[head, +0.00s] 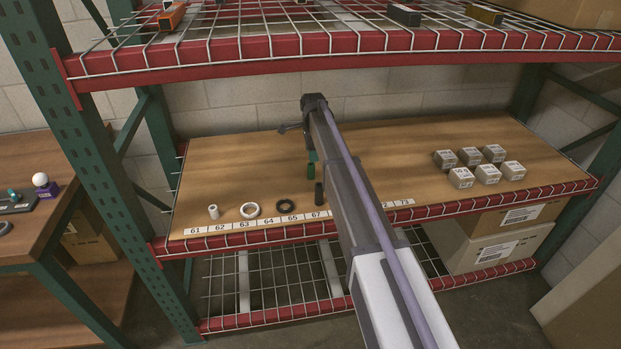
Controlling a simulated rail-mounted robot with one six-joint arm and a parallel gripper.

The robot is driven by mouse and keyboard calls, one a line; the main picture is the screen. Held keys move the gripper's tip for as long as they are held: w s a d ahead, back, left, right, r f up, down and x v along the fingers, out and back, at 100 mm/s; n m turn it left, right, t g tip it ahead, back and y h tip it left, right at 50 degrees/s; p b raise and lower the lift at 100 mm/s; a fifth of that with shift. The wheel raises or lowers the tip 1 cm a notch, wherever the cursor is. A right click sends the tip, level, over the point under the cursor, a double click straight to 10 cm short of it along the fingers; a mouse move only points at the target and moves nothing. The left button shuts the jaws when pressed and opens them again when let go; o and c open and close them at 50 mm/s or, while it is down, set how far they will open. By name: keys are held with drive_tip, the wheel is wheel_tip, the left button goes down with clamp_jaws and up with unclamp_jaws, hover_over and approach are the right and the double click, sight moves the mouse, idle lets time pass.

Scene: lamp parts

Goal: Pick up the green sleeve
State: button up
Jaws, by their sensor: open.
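A white cylinder (213,211), a white ring (250,210) and a black ring (285,206) lie left along the number strip (246,225). Several grey boxes (460,178) stand at right. A red-edged wire shelf (350,42) hangs above. The shelf's left rear is clear.

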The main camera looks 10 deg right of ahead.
sight(311, 169)
drive_tip(key=f+b, duration=0.4)
drive_tip(key=f, duration=0.1)
drive_tip(key=f+b, duration=0.2)
drive_tip(key=f, duration=0.1)
drive_tip(key=shift+s+a+f, duration=0.1)
drive_tip(key=shift+a, duration=0.2)
drive_tip(key=shift+r, duration=0.3)
drive_tip(key=shift+c, duration=0.3)
drive_tip(key=c, duration=0.9)
